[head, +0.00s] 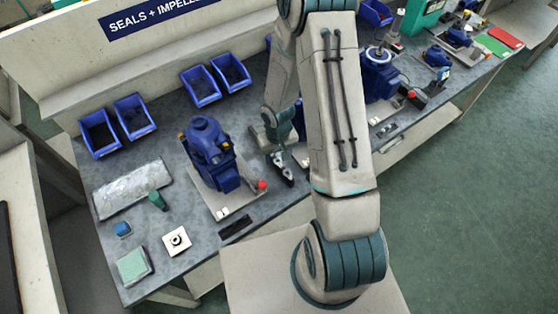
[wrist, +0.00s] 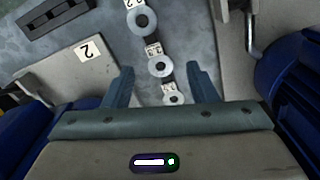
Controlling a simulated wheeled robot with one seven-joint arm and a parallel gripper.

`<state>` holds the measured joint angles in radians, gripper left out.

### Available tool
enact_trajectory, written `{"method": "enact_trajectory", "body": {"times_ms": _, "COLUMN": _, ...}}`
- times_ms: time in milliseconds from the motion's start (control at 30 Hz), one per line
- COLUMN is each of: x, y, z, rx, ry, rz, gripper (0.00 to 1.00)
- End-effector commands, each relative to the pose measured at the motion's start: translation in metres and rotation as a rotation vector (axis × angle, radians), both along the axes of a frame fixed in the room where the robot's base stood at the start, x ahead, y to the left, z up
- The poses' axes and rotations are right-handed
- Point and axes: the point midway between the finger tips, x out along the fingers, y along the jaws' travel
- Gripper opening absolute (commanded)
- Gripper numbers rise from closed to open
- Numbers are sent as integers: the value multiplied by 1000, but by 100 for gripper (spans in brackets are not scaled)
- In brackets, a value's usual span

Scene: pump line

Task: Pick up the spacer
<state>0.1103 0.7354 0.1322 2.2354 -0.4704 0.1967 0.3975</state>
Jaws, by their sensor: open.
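Three pale ring-shaped spacers lie in a row on the grey bench in the wrist view: a far one (wrist: 143,22), a middle one (wrist: 160,66) and a near one (wrist: 173,99). Each has a small white number label beside it; the digits are too small to read surely. My gripper (wrist: 160,70) is open and empty, its two fingers either side of the row. The middle spacer shows between the fingertips, and the near one lies closer to the palm. In the head view my gripper (head: 284,175) is over the bench, and my arm hides much of that area.
Blue pumps flank my gripper in the wrist view, left (wrist: 20,130) and right (wrist: 290,85). A plate marked 2 (wrist: 75,70) and a dark slotted block (wrist: 55,15) lie left. In the head view, a blue pump (head: 210,155) stands left and blue bins (head: 100,133) line the back.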

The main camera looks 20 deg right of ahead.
Motion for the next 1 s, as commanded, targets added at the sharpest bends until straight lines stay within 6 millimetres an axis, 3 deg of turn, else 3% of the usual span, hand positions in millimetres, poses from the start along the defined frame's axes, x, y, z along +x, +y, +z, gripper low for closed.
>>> {"method": "enact_trajectory", "body": {"times_ms": 1000, "x": 0, "y": 0, "z": -13, "rx": 0, "ry": -1, "rz": -1, "gripper": 52}}
